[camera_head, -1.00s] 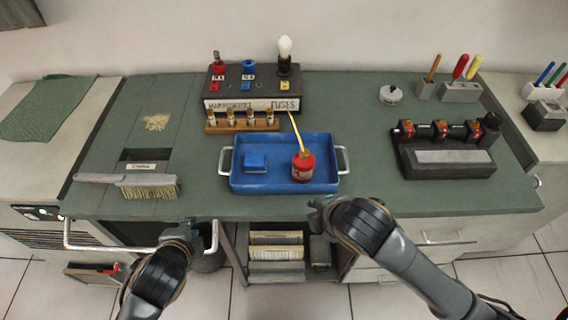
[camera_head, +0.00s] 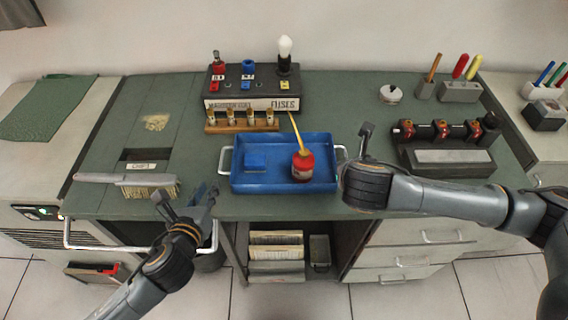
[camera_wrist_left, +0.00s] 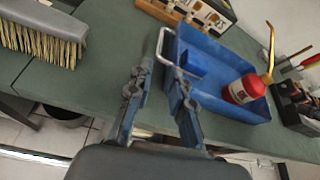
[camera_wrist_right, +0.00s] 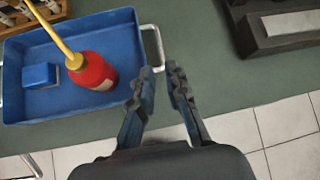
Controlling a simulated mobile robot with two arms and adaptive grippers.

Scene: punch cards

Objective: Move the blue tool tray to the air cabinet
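The blue tool tray (camera_head: 284,183) lies on the green bench top, with a metal handle at each end. It holds a small blue box (camera_head: 255,161) and a red oil can (camera_head: 303,167) with a yellow spout. My left gripper (camera_head: 184,200) is open and empty, left of and in front of the tray's left handle (camera_wrist_left: 165,50), apart from it. My right gripper (camera_head: 364,146) is by the tray's right end. In the right wrist view its fingers (camera_wrist_right: 160,80) are open, with the right handle (camera_wrist_right: 154,46) just beyond them. No cabinet is clearly labelled as the air cabinet.
A brush (camera_head: 130,181) lies at the bench's front left. A fuse box (camera_head: 252,88) and a wooden fuse rack (camera_head: 242,121) stand behind the tray. A black holder with rollers (camera_head: 447,145) and a grey stone sits to the right.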

